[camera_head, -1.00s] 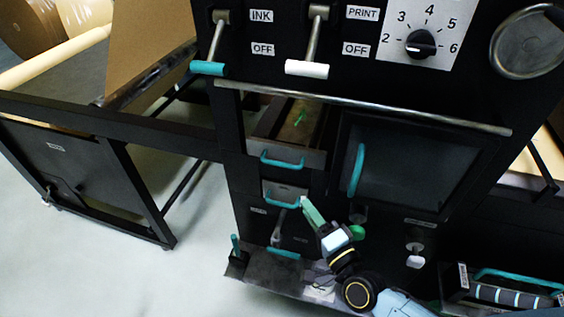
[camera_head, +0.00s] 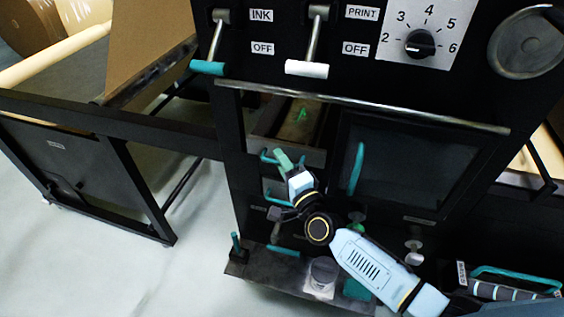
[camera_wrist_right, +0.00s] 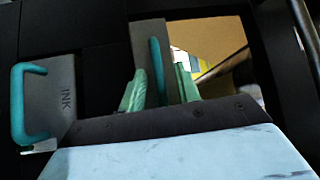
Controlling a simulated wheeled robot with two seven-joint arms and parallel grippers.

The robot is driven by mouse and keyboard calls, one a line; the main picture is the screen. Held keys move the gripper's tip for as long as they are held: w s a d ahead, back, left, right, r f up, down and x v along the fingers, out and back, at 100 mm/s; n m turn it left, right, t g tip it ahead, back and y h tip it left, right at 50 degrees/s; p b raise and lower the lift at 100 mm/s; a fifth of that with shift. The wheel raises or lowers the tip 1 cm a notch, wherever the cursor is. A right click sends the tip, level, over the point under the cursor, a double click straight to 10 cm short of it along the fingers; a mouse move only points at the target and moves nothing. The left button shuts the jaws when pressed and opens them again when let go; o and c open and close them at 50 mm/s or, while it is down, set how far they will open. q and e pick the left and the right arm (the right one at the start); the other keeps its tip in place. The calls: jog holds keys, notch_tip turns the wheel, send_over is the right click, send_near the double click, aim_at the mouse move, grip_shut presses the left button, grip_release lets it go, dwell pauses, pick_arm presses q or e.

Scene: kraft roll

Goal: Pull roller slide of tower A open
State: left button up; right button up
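The roller slide is taken to be the upper grey drawer (camera_head: 314,157) in the tower's recess, with a teal bar handle (camera_head: 265,156); no label on it is readable. My right gripper (camera_head: 281,156) is at this handle and covers its middle. In the right wrist view the teal handle (camera_wrist_right: 157,68) stands between the two green fingertips (camera_wrist_right: 160,90), which look apart, with a gap at least on the right side. I cannot tell whether the left finger touches it. My left gripper is not in view.
Below is the INK drawer (camera_wrist_right: 66,85) with its own teal handle (camera_wrist_right: 24,105). A dark door with a teal handle (camera_head: 356,168) is close on the right. A metal bar (camera_head: 360,105) crosses above. A dark shelf (camera_head: 255,268) juts out below.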

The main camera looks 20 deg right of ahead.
jog(key=shift+w, duration=0.15)
jog(key=shift+c, duration=0.3)
grip_shut()
